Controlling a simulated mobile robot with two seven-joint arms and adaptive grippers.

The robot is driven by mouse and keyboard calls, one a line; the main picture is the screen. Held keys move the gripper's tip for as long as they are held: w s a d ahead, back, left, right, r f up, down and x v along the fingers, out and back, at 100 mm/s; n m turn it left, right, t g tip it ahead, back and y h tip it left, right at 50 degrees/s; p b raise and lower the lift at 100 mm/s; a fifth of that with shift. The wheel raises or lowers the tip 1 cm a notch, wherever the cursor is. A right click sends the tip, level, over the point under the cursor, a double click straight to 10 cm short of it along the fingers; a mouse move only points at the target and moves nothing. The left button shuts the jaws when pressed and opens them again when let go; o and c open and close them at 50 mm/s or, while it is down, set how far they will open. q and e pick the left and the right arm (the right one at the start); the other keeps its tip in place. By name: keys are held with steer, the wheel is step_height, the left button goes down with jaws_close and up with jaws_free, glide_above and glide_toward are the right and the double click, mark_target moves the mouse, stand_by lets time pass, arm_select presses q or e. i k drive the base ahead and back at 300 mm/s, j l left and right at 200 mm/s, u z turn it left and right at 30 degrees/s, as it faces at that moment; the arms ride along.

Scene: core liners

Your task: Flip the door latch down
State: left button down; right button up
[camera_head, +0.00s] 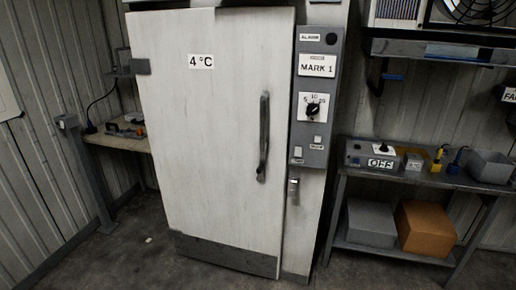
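The white cold-room door (212,150), labelled "4 °C", fills the middle of the head view and looks closed. A long dark vertical handle (264,137) is on its right side. A small metal latch (293,190) sits on the frame strip right of the door, below the control panel. It is small in the picture, and I cannot tell its exact position, up or down. Neither of my grippers is in view, and nothing touches the latch or the handle.
The control panel (316,95) above the latch has a dial and a "MARK 1" label. A metal bench (445,180) with small items stands at right, with a grey box (370,223) and an orange-brown box (426,229) beneath. Floor before the door looks clear.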

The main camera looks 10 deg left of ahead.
mark_target(260, 178)
steer(key=i+j+z, duration=0.1)
steer(key=i, duration=0.4)
steer(key=i+j+z, duration=0.1)
steer(key=i, duration=0.4)
steer(key=i+j+z, duration=0.1)
steer(key=i+j, duration=0.2)
steer(key=i, duration=0.2)
